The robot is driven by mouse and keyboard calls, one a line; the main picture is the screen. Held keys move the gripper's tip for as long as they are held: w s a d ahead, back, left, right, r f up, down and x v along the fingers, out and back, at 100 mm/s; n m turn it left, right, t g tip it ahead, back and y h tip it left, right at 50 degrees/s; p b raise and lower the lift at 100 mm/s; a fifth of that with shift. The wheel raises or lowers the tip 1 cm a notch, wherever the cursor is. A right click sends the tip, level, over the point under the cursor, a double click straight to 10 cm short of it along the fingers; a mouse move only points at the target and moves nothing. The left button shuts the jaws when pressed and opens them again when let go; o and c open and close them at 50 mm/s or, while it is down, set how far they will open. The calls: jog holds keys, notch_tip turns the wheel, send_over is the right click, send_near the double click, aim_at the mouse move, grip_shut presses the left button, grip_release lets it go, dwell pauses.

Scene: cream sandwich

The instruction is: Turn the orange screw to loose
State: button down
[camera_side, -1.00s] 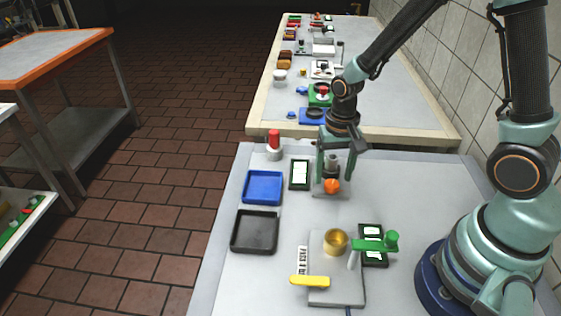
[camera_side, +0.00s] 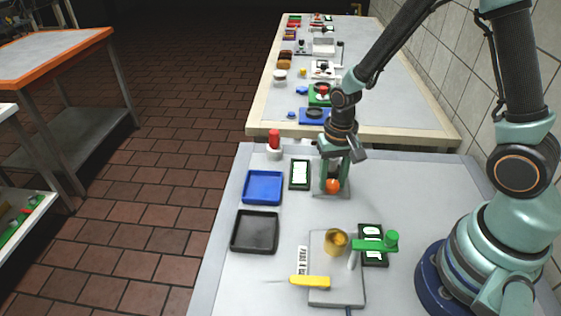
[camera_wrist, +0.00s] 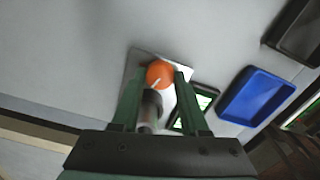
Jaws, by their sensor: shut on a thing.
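The orange screw (camera_side: 333,186) is a round knob on a small grey plate (camera_side: 318,190) near the back of the near table. In the wrist view the orange screw (camera_wrist: 160,74) shows a pale line on its top and lies between my fingertips. A grey cylinder (camera_wrist: 152,105) stands beside it, also between the fingers. My gripper (camera_side: 334,181) points down over the plate, with its fingers closed on the sides of the orange screw. The far finger contact is partly hidden in the side view.
A blue tray (camera_side: 264,187), a black tray (camera_side: 255,231) and a green-framed card (camera_side: 300,174) lie to the left. A red-topped bottle (camera_side: 274,144) stands behind. In front is a grey board with a golden cup (camera_side: 335,242), yellow handle (camera_side: 310,282) and green handle (camera_side: 376,243).

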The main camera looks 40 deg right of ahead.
aim_at(332, 183)
jog(key=n, duration=0.4)
dwell(0.3)
jog(key=shift+c, duration=2.1)
grip_release()
notch_tip(332, 183, up, 12)
